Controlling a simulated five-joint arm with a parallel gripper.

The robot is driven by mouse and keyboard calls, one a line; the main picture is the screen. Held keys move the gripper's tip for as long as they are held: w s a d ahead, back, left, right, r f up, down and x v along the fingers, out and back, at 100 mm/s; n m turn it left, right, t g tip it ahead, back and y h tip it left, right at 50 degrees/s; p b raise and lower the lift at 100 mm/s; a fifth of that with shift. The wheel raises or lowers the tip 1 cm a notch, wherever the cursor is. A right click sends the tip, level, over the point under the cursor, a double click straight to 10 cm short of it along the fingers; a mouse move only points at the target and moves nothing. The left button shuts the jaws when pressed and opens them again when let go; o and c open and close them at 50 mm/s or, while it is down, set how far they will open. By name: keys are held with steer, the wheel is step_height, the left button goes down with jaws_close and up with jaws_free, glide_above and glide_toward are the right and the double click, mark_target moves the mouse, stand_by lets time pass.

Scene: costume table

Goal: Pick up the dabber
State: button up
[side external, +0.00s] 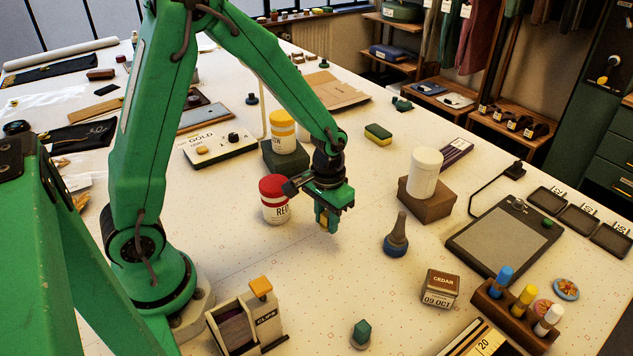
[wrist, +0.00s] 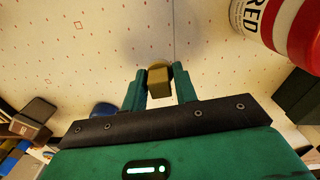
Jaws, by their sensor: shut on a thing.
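My gripper (side external: 328,222) is over the middle of the table, its jaws pointing down, just right of the red-lidded jar. In the wrist view its two green fingers (wrist: 160,92) are shut on a small olive-yellow piece (wrist: 159,80), with a rounded end and a blocky body. I take this piece for the dabber, though the fingers hide much of it. In the side view a bit of yellow (side external: 321,214) shows between the jaws. I cannot tell whether it touches the table.
The jar with a red lid (side external: 274,200) stands close left of my gripper and at the upper right in the wrist view (wrist: 290,28). A blue-based grey-handled tool (side external: 397,238) and a white jar (side external: 424,172) on a brown box stand right.

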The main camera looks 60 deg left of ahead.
steer(key=s+d+r, duration=0.6)
steer(key=d+r, duration=0.2)
steer(key=d, duration=0.1)
steer(key=shift+s+d+r, duration=0.2)
steer(key=shift+d+r, duration=0.1)
steer(key=shift+d, duration=0.1)
steer(key=shift+w, duration=0.1)
stand_by(0.3)
